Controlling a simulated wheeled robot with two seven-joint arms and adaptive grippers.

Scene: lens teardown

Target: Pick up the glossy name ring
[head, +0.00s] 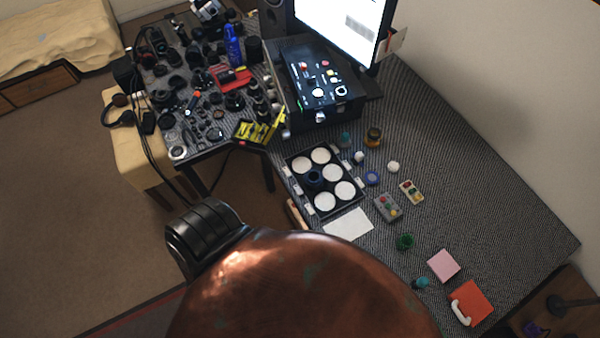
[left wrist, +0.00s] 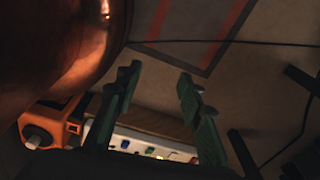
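I cannot pick out the glossy name ring for certain. In the head view a small blue ring-shaped piece (head: 372,177) lies on the grey desk, right of a black tray (head: 294,187) with white round wells. A dark blue round part (head: 314,179) sits in one well of that tray. My left gripper (left wrist: 158,82) shows only in the left wrist view. Its two green fingers are spread wide, with nothing between them and the floor beyond. It is not seen in the head view, so its distance from the ring is unclear. My right gripper is in neither view.
A side table at upper left is crowded with lens parts.

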